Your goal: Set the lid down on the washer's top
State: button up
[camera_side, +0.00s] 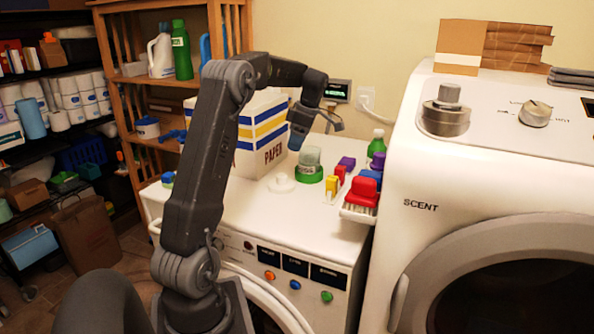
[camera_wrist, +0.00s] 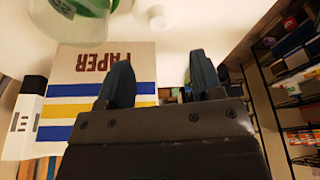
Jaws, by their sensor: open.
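A white round piece with a raised knob, which looks like the lid (camera_side: 282,182), lies on the white washer's top (camera_side: 262,215). The lid also shows, partly cut off, at the top edge of the wrist view (camera_wrist: 163,10). Just right of it stands a clear jar with a green base (camera_side: 309,166); it also shows at the upper left of the wrist view (camera_wrist: 82,22). My gripper (camera_side: 297,138) is above and behind the lid, near the paper box, apart from both. In the wrist view its two fingers (camera_wrist: 161,78) are spread with nothing between them.
A white, blue and yellow paper box (camera_side: 262,150) stands at the back left of the top. Colored blocks (camera_side: 340,178), a red-topped tray (camera_side: 360,200) and a green bottle (camera_side: 377,146) line the right side. The top's front left is clear. A taller machine (camera_side: 430,180) stands at right.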

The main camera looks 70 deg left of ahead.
jog(key=d+r+m+t, duration=0.25)
jog(key=d+m, duration=0.55)
jog(key=d, duration=0.4)
jog(key=d+r+m+t, duration=0.2)
jog(key=d+r+m, duration=0.2)
jog(key=d+m, duration=0.55)
jog(key=s+d+f+m+t, duration=0.2)
jog(key=s+d+m, duration=0.4)
jog(key=d, duration=0.3)
jog(key=s+d+f+m+t+h, duration=0.1)
jog(key=s+d+f+m+t, duration=0.1)
jog(key=s+d+m, duration=0.4)
jog(key=d+f, duration=0.1)
jog(key=d, duration=0.2)
jog(key=shift+d+h, duration=0.25)
jog(key=shift+h, duration=0.05)
